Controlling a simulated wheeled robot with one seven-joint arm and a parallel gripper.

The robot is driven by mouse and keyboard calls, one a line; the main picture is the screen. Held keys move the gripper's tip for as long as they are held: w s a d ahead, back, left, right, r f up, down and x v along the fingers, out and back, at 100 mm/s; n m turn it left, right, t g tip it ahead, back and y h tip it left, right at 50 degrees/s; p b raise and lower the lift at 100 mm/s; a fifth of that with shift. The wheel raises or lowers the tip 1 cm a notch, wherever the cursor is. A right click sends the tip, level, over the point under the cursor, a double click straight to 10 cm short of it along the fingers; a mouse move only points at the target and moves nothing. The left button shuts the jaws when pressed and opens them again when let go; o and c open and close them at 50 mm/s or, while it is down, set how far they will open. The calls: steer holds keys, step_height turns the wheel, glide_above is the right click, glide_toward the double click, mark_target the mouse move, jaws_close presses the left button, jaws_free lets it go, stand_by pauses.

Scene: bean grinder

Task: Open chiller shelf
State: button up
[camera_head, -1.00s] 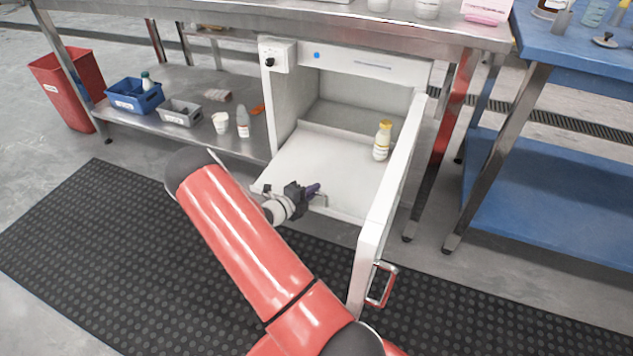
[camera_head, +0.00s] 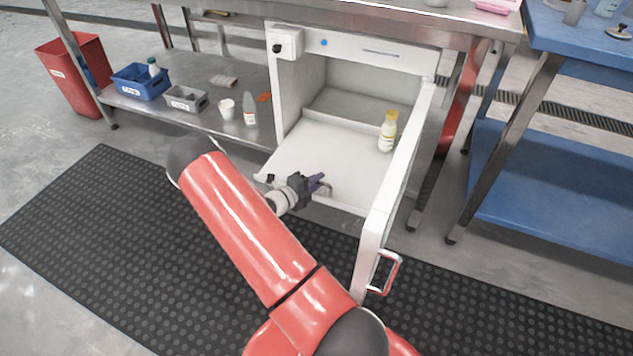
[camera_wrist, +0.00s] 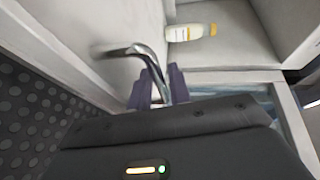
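The chiller (camera_head: 296,98) is a white cabinet under the steel bench. Its door (camera_head: 405,160) stands open to the right, with a metal handle (camera_head: 382,272). The white shelf (camera_head: 325,160) is slid partly out over the floor mat. A white bottle with a yellow cap (camera_head: 387,132) stands on it; the bottle also shows in the wrist view (camera_wrist: 189,33). My gripper (camera_head: 318,181) is at the shelf's front edge. In the wrist view, the curved metal shelf handle (camera_wrist: 130,49) passes between the dark purple fingers (camera_wrist: 163,86), which look closed around it.
The open door stands close to the right of my gripper. A blue bin (camera_head: 140,83), grey bin (camera_head: 186,104), cup (camera_head: 227,108) and bottle (camera_head: 249,112) sit on the lower bench shelf at left. A blue table (camera_head: 555,190) stands at right.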

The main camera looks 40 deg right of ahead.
steer(key=a+r, duration=0.1)
steer(key=a, duration=0.6)
steer(key=shift+s+a+r, duration=0.15)
steer(key=shift+s+a, duration=0.1)
steer(key=shift+s, duration=0.05)
steer(key=s+a+r+m+g+y, duration=0.2)
steer(key=s+a+r+m+y, duration=0.2)
steer(key=r+m, duration=0.6)
steer(key=s+a+r+m+g+y, duration=0.1)
steer(key=s+a+r+m+y, duration=0.35)
steer(key=r+m, duration=0.55)
steer(key=s+a+r+m+t+y+p, duration=0.1)
steer(key=s+a+r+m+t+y, duration=0.6)
steer(key=s+a+r+m, duration=0.6)
steer(key=a+r+m, duration=0.1)
steer(key=m, duration=0.3)
steer(key=shift+s+a+m, duration=0.2)
steer(key=shift+s+m, duration=0.15)
steer(key=shift+m, duration=0.05)
